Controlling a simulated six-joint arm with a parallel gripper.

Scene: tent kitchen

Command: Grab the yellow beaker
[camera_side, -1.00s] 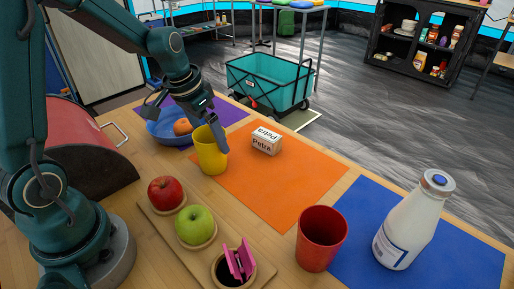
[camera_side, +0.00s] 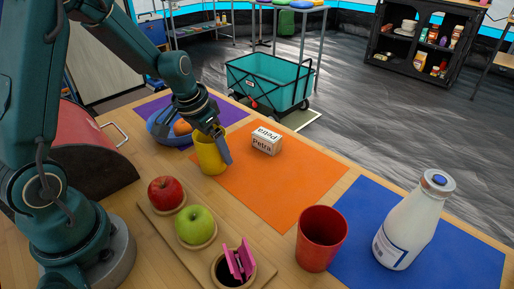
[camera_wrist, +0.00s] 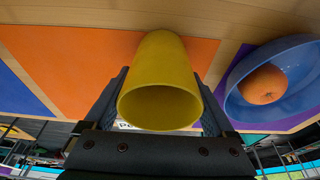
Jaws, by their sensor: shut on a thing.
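The yellow beaker (camera_side: 208,157) stands upright at the left edge of the orange mat (camera_side: 262,193). My gripper (camera_side: 214,147) is at the beaker, with one finger showing along its right side. In the wrist view the yellow beaker (camera_wrist: 160,85) sits between the two fingers of my gripper (camera_wrist: 163,105), its open mouth facing the camera. The gripper is shut on the beaker's sides. The far finger is hidden in the side view.
A blue bowl (camera_side: 160,132) with an orange stands close behind the beaker. A Petra box (camera_side: 267,141) is to the right. A wooden holder (camera_side: 169,226) with a red apple and green apple is in front. A red cup (camera_side: 321,238) and milk bottle (camera_side: 413,222) stand further right.

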